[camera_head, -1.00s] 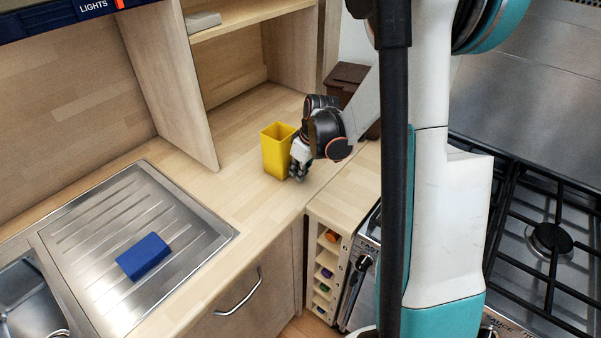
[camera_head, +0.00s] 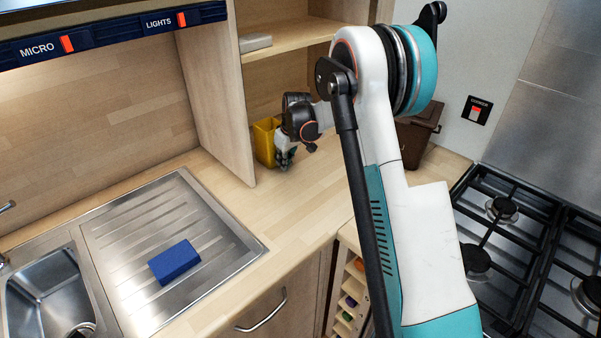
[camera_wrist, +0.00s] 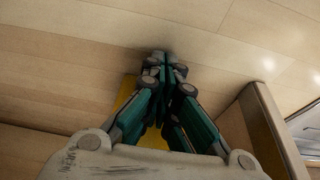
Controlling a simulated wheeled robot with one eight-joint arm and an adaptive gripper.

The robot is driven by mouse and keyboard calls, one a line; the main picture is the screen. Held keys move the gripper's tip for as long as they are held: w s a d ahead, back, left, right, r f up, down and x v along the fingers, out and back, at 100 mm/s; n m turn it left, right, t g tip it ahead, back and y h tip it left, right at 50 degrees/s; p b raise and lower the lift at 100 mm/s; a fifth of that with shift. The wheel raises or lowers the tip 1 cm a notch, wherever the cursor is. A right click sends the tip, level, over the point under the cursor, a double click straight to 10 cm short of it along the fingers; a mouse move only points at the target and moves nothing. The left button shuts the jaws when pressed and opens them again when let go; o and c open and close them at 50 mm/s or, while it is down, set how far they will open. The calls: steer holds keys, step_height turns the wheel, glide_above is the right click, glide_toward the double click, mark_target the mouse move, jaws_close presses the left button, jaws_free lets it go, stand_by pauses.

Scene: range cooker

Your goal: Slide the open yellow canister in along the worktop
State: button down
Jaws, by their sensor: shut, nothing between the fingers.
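The open yellow canister (camera_head: 264,143) stands upright on the worktop (camera_head: 300,196), at the mouth of the wooden cubby beside its left side panel. My gripper (camera_head: 284,165) is shut and empty. Its fingers are close against the canister's near right side; whether they touch it cannot be told. In the wrist view my shut fingers (camera_wrist: 165,75) point down over the wood, and a strip of the yellow canister (camera_wrist: 127,92) shows behind them. The gripper hides part of the canister.
A brown lidded bin (camera_head: 418,135) stands to the right, behind my arm. The cubby's side panel (camera_head: 218,100) is left of the canister. A steel drainer (camera_head: 165,235) with a blue sponge (camera_head: 174,261) lies at front left. The gas hob (camera_head: 500,235) is at right.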

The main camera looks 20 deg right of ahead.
steer(key=w, duration=0.2)
steer(key=w+a, duration=0.1)
steer(key=w, duration=0.1)
steer(key=w+a, duration=0.1)
steer(key=w, duration=0.1)
steer(key=shift+w+a, duration=0.2)
steer(key=shift+w, duration=0.1)
